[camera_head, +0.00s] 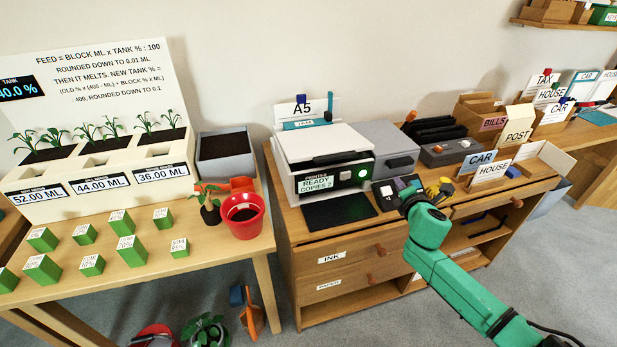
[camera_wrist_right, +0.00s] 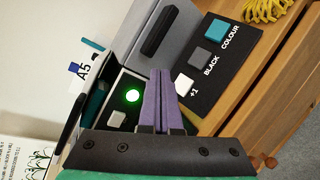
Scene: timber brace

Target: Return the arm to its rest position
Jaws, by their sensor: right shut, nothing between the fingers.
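My right arm (camera_head: 440,262) is green and reaches in from the lower right. My right gripper (camera_head: 404,187) is over the desk beside the printer, near a small dark button panel. In the right wrist view its purple fingers (camera_wrist_right: 158,100) are together with nothing between them. They point toward the panel with a teal COLOUR button (camera_wrist_right: 217,28), a grey BLACK button (camera_wrist_right: 200,57) and a white +1 button (camera_wrist_right: 184,84). Whether the fingertips touch anything cannot be told. My left gripper is not in view.
The printer (camera_head: 310,144) reads READY, COPIES 2; a round green light (camera_wrist_right: 132,96) glows on it. A grey box (camera_head: 388,142) stands behind the panel. COLOUR-side yellow clips (camera_head: 440,188) and CAR and HOUSE cards (camera_head: 490,170) lie right. Grey floor (camera_head: 400,325) is open in front.

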